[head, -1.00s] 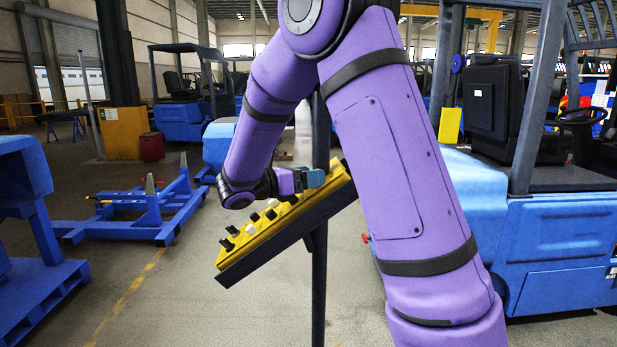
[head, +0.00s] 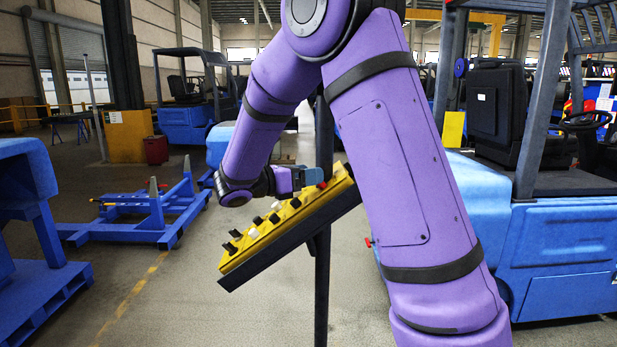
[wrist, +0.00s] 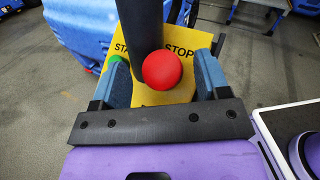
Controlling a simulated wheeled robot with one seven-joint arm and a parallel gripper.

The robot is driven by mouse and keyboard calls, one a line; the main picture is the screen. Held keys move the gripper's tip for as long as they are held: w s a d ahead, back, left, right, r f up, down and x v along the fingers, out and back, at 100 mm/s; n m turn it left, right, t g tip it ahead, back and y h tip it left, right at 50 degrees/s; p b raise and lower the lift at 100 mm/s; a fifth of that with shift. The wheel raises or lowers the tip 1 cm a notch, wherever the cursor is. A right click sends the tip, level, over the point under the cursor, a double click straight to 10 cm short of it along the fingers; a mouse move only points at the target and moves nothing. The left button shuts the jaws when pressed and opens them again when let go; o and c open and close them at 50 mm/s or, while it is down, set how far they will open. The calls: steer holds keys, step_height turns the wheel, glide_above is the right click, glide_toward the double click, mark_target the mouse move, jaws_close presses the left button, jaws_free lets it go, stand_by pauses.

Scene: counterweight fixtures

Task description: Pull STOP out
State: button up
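The red STOP button (wrist: 162,69) is a round knob on a yellow panel (wrist: 180,96), below the printed word STOP. In the wrist view it sits between the two blue fingers of my gripper (wrist: 161,58), with a gap on each side. The fingers are wide apart and hold nothing. In the head view my gripper (head: 308,178) is at the upper right end of the sloping yellow panel (head: 262,236), and the red knob (head: 322,185) shows just at the fingertips. Its base is hidden in the wrist view.
A green button (wrist: 115,59) under START is partly hidden by the left finger. Several black and white knobs line the lower panel. A dark post (head: 322,280) carries the panel. A blue forklift (head: 560,240) stands right, a blue stand (head: 155,215) left. Floor around the post is clear.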

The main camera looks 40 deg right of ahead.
steer(key=w+a, duration=0.1)
steer(key=a, duration=0.9)
steer(key=shift+w+a, duration=0.2)
steer(key=shift+a, duration=0.1)
steer(key=s+d+r+m+y, duration=0.1)
steer(key=s+d+m+y, duration=0.1)
steer(key=s+m+y, duration=0.45)
steer(key=s+d+r+m+y, duration=0.1)
steer(key=s+d+r+y, duration=0.15)
steer(key=s, duration=0.65)
steer(key=s+a+m+t+y, duration=0.3)
steer(key=s+m+y, duration=0.1)
steer(key=s+m, duration=0.1)
steer(key=s+a+m+t+y, duration=0.2)
steer(key=s+m+t+y, duration=0.2)
steer(key=s+m, duration=0.2)
steer(key=shift+s+a+f+t+y, duration=0.3)
steer(key=shift+s+a+f+y, duration=0.1)
steer(key=shift+s, duration=0.8)
